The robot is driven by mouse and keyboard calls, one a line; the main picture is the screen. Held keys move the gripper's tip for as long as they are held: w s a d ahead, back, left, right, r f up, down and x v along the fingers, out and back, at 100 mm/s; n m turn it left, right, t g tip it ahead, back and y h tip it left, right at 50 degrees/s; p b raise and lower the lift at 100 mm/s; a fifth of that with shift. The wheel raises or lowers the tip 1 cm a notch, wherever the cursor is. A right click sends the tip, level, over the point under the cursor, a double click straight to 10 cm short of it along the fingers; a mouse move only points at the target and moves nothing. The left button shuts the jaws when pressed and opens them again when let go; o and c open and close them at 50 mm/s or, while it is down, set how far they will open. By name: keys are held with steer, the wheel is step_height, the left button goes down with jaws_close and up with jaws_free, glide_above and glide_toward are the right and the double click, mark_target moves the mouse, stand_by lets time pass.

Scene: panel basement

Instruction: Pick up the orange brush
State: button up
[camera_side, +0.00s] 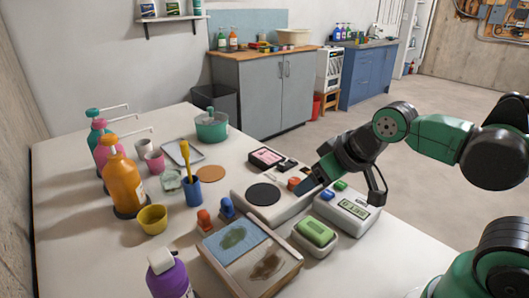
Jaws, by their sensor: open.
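A yellow-orange, long-handled brush-like tool (185,158) stands upright in a blue cup (193,192) left of the middle of the table. A short orange-topped piece (204,220) stands in front of the cup, beside a similar blue-topped one (227,207); I cannot tell whether these are brushes. Another small orange piece (293,183) is on the pale device near the gripper. My gripper (342,192) is open, over the right side of the table above the pale devices. Its jaws hold nothing that I can see. It is well to the right of the blue cup.
Pump bottles, including an orange one (122,180), line the left side. A yellow cup (152,219), a two-part tray (250,257), a green block in a dish (315,233) and a purple bottle (167,275) stand towards the front. The front right tabletop is clear.

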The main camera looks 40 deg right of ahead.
steer(key=g, duration=0.2)
glide_toward(204, 213)
steer(key=d, duration=0.5)
steer(key=shift+g, duration=0.3)
steer(key=w+a+f, duration=0.1)
steer(key=a+f, duration=0.2)
steer(key=w+a+f, duration=0.1)
steer(key=f, duration=0.1)
steer(key=shift+w+a, duration=0.35)
steer(key=shift+a, duration=0.05)
steer(key=shift+w+a+f, duration=0.1)
steer(key=shift+w+f, duration=0.15)
steer(key=shift+f, duration=0.3)
steer(key=shift+x, duration=2.35)
steer(key=shift+c, duration=0.2)
